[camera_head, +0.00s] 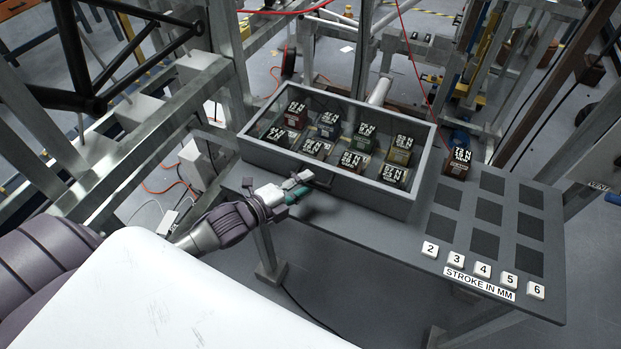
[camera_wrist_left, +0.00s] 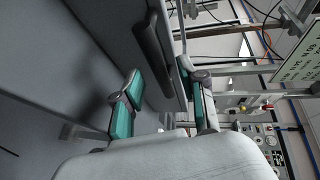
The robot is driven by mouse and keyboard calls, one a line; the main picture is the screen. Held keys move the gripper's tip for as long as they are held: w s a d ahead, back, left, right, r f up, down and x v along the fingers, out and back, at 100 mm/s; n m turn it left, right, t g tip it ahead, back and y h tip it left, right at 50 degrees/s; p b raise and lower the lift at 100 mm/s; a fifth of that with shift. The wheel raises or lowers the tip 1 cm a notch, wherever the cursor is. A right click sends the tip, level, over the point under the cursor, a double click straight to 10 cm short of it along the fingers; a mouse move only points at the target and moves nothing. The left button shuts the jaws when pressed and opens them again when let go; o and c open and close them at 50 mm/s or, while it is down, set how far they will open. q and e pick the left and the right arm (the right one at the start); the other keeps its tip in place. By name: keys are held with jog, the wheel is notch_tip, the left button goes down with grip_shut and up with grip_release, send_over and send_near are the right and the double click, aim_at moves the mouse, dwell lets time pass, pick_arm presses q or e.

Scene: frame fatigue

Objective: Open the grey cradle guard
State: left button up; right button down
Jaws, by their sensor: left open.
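A grey, open-topped box (camera_head: 355,184) with a dark handle (camera_head: 318,181) on its front wall stands on the grey table. I take it for the cradle guard's place, but no separate guard shows clearly. My left gripper (camera_head: 300,185) is at the front wall, by the handle's left end, with its fingers open. In the left wrist view the same gripper (camera_wrist_left: 160,72) has its two teal-padded fingers spread apart, and a dark bar-like handle (camera_wrist_left: 152,48) on a grey panel lies beyond and between them. Contact with the handle cannot be told. My right gripper is not in view.
Several labelled blocks (camera_head: 363,137) sit inside the box. One more block (camera_head: 457,163) stands on the table (camera_head: 405,238) to its right, near dark square pads (camera_head: 483,211). Number tiles (camera_head: 483,270) line the front edge. Metal frame beams (camera_head: 225,75) rise at left.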

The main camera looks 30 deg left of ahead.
pick_arm(q)
jog(key=shift+x, duration=1.3)
grip_shut()
